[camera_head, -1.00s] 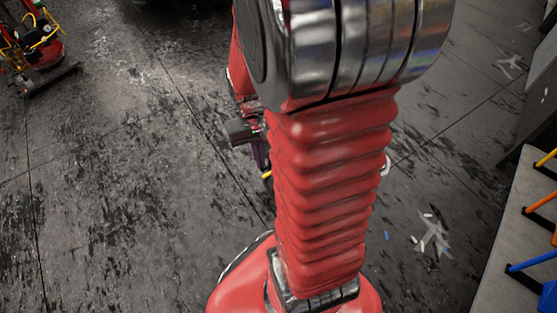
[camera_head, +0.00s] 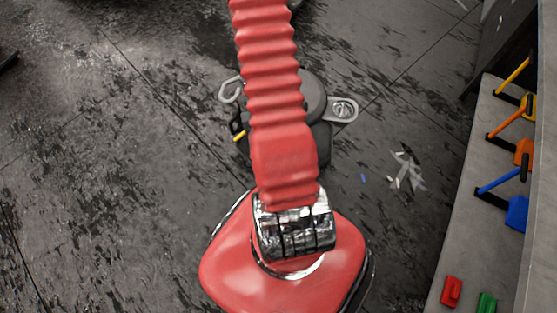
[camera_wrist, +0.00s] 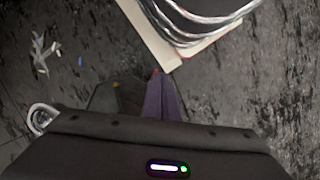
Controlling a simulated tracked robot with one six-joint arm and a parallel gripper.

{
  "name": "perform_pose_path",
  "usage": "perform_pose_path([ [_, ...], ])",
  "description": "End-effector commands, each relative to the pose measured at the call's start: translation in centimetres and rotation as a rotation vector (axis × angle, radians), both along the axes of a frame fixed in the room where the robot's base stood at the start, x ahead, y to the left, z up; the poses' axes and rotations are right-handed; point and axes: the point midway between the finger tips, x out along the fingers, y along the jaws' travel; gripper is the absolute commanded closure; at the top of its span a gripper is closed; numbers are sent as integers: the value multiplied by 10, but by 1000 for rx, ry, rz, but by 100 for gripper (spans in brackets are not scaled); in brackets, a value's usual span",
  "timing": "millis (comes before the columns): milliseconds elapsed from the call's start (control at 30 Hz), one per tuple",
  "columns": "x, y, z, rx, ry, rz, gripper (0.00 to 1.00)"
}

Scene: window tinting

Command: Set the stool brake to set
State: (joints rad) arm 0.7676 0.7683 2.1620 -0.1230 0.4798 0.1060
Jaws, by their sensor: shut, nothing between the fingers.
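The stool (camera_head: 316,95) is dark grey and stands on the floor, partly hidden behind my red arm in the head view. A flat grey plate with an oval ring (camera_head: 343,109) sticks out at its right. A bent metal loop (camera_head: 231,90) and a small yellow-tipped part (camera_head: 239,135) show at its left. I cannot tell which part is the brake or how it is set. My gripper (camera_wrist: 157,76) is shut and empty, with purple fingers in the wrist view. Dark stool parts (camera_wrist: 108,95) show beside the fingers; contact is unclear. The head view hides my gripper behind the arm.
Scraps (camera_head: 406,171) lie on the floor between stool and bench. The floor at left is clear.

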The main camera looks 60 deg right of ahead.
Motion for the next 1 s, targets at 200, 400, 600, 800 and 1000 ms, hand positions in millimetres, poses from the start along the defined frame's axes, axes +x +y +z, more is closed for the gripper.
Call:
perform_pose_path([
  [200, -24, -8, -61, 15, 12, -67, 100],
  [400, -44, -11, -115, 19, 9, -125, 100],
  [600, -63, -9, -170, 13, -9, -182, 100],
  [800, -77, -7, -225, -9, -52, -240, 100],
  [1000, -74, -14, -271, -65, -135, -294, 100],
])
